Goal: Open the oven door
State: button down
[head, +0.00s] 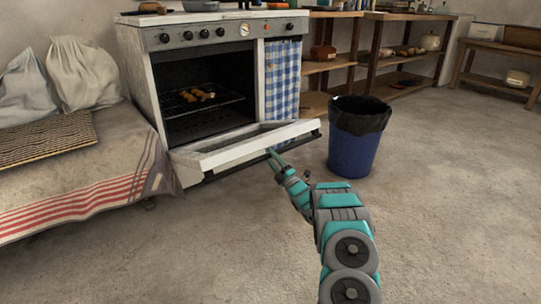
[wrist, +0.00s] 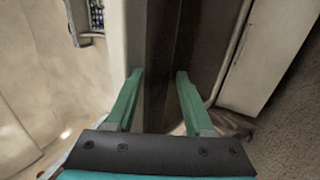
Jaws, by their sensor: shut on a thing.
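The white oven (head: 217,38) stands against the back wall. Its door (head: 240,150) is hinged down, tilted outward and low, and the dark cavity (head: 200,80) is exposed. A dark handle bar (head: 235,165) runs along the door's outer edge. My gripper (head: 273,158) reaches the door's front edge from the right and is shut on the handle. In the wrist view, the two green fingers of my gripper (wrist: 160,82) stand on either side of the dark handle bar (wrist: 165,50). The exact finger contact is hard to see.
A blue bin (head: 353,150) with a black liner stands right of the door. A bench with a striped cloth (head: 85,200) is close on the left. Food sits on the oven rack (head: 215,100). A checked curtain (head: 282,75) hangs beside the cavity. The floor in front is clear.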

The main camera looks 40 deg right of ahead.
jog(key=shift+w+a+f, duration=0.2)
jog(key=shift+w+f, duration=0.1)
jog(key=shift+f, duration=0.15)
jog(key=shift+c, duration=2.4)
grip_release()
jog(key=shift+w, duration=0.2)
jog(key=shift+s+r, duration=0.2)
jog(key=v, duration=0.8)
jog(key=shift+d+p, duration=0.15)
jog(key=shift+p, duration=0.2)
jog(key=shift+s, duration=0.15)
